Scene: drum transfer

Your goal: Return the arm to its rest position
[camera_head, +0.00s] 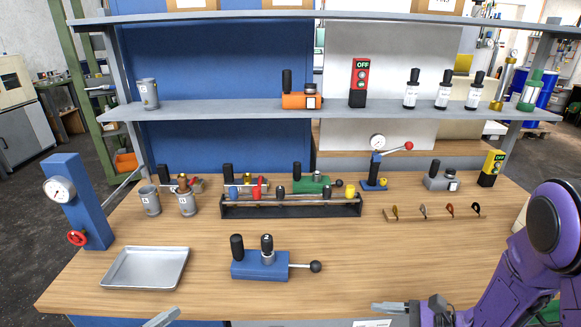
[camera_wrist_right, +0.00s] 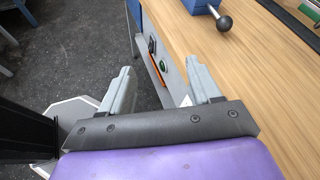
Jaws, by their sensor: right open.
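My right arm (camera_head: 505,275) comes in from the lower right in the head view, bent and purple. Its gripper (camera_head: 392,307) is at the table's front edge, partly cut off by the picture's bottom. In the right wrist view the right gripper (camera_wrist_right: 160,72) has its two grey fingers spread, with nothing between them. It is beside the table's front edge, over the floor side. A grey fingertip of my left gripper (camera_head: 163,317) shows at the bottom edge of the head view; the rest is out of frame, so its opening cannot be told.
The wooden table (camera_head: 360,262) is clear at front right. A blue block with a black-knobbed lever (camera_head: 262,264) and a silver tray (camera_head: 146,267) stand at front left. A black rack (camera_head: 290,207) is mid-table. A blue gauge post (camera_head: 77,205) stands left. A grey shelf (camera_head: 220,110) spans the back.

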